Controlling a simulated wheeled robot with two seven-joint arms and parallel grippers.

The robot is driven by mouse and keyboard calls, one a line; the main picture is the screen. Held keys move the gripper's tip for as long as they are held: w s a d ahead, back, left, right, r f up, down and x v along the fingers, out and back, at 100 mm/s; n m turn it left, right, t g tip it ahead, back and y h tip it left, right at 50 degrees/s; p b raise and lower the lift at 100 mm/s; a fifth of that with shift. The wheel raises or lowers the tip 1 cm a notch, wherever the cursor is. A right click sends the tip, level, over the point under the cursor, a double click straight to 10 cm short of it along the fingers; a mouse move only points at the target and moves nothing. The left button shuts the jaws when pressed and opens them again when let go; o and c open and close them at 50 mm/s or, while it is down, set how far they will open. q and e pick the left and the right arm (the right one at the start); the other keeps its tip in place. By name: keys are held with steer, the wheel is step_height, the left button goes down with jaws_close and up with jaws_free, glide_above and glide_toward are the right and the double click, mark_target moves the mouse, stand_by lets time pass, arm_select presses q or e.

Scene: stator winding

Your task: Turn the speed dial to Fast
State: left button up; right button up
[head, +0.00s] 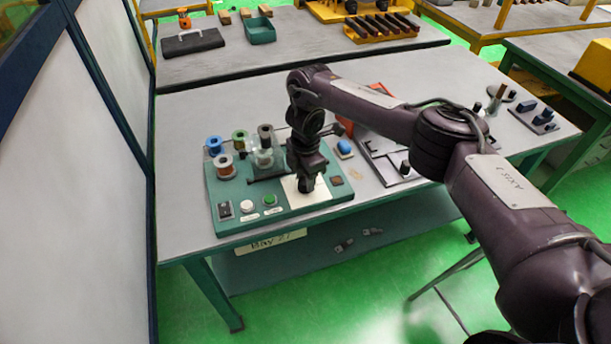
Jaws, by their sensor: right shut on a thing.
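The teal winding panel (233,199) sits on the front left of the grey table. My right gripper (306,187) points straight down over a pale square plate (322,197) on the panel's right part. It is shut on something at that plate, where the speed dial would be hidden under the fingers. The dial's pointer and the labels cannot be read. A black switch (225,210), a white button (247,206) and a green button (269,200) are in a row to the left. My left gripper is not in view.
Several wire spools, among them a blue one (214,145), stand at the panel's back left. A blue-topped item (344,147) and a grey fixture plate (380,160) lie right of the panel. The table's front left is bare.

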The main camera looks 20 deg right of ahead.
mark_target(305, 180)
steer(key=shift+w+r, duration=0.15)
steer(key=o, duration=1)
step_height(305, 180, up, 8)
steer(key=shift+f+p, duration=0.15)
steer(key=shift+p, duration=0.8)
